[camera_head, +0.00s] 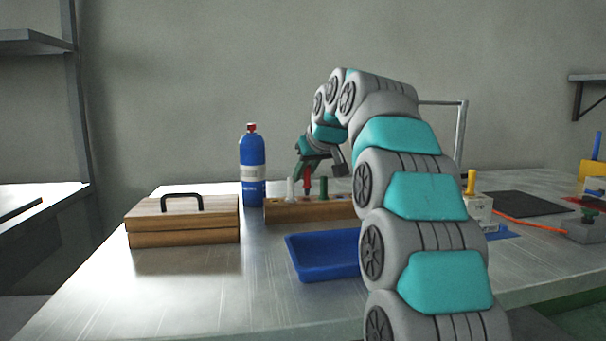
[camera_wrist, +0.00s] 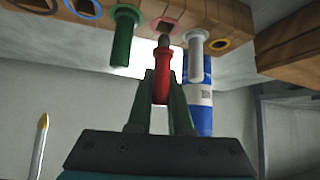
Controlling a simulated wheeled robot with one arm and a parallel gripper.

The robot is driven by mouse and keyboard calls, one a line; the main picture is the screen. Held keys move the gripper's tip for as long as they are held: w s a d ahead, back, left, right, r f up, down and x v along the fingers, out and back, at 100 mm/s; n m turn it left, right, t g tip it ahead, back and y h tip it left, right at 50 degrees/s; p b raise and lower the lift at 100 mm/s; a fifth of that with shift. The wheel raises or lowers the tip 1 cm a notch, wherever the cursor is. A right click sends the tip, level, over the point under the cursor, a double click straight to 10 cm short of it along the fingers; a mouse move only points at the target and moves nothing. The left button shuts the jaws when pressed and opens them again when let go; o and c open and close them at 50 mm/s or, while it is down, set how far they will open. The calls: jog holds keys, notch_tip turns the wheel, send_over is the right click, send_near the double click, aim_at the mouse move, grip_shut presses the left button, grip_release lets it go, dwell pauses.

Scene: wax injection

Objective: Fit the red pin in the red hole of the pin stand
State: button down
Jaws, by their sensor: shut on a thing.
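The wooden pin stand (camera_head: 285,212) lies across the table in front of the blue bottle; it also shows along the top of the wrist view (camera_wrist: 200,10). My gripper (camera_wrist: 162,85) is shut on the red pin (camera_wrist: 161,82), whose grey tip points at the red-ringed hole (camera_wrist: 168,23). The tip appears very close to this hole; I cannot tell whether it touches or has entered. A green pin (camera_wrist: 124,35) and a white pin (camera_wrist: 196,40) stand in the holes on either side. In the head view the red pin (camera_head: 307,178) is upright between them, below my gripper (camera_head: 311,160).
A blue bottle (camera_head: 252,165) stands behind the stand. A blue tray (camera_head: 310,270) lies in front, partly hidden by my arm. A wooden box with a black handle (camera_head: 150,238) is at the left. A yellow pin (camera_head: 471,182) stands on a pale block at the right.

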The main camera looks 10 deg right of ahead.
aim_at(309, 176)
jog(key=shift+f+b, duration=0.9)
jog(key=shift+f, duration=0.5)
jog(key=c, duration=0.8)
grip_release()
jog(key=shift+o, duration=0.2)
jog(key=shift+v, duration=3.85)
